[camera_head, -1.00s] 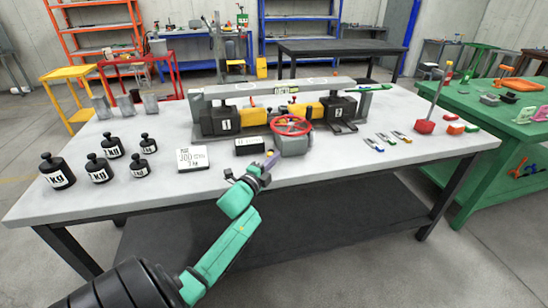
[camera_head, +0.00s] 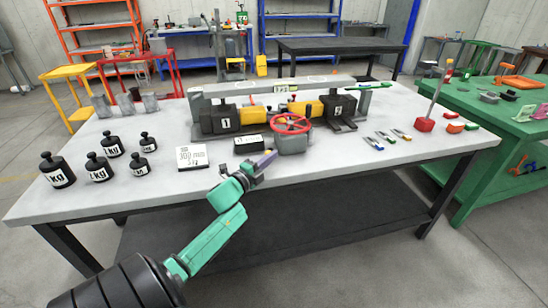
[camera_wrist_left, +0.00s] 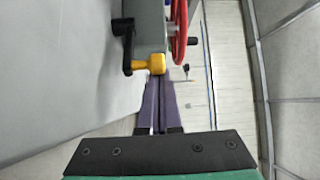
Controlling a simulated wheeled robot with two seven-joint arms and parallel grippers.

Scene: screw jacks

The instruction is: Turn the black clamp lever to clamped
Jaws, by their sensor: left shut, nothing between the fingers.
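A black lever (camera_wrist_left: 122,42) with a yellow knob (camera_wrist_left: 152,64) on its end shows in the left wrist view, on the side of a grey housing (camera_wrist_left: 149,22). A red handwheel (camera_wrist_left: 180,28) stands to the right of it. In the head view the red handwheel (camera_head: 291,124) and grey housing (camera_head: 293,144) are at the bench's front middle; the lever is too small to make out there. My left gripper (camera_head: 271,157) has its purple fingers shut and empty. In the wrist view the fingertips (camera_wrist_left: 163,78) appear just below the knob; contact is unclear. My right gripper is out of view.
A small black block (camera_head: 249,144) and a white sign (camera_head: 192,157) lie left of the housing. Several black weights (camera_head: 98,168) stand at the bench's left. A long grey beam (camera_head: 245,88) spans behind.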

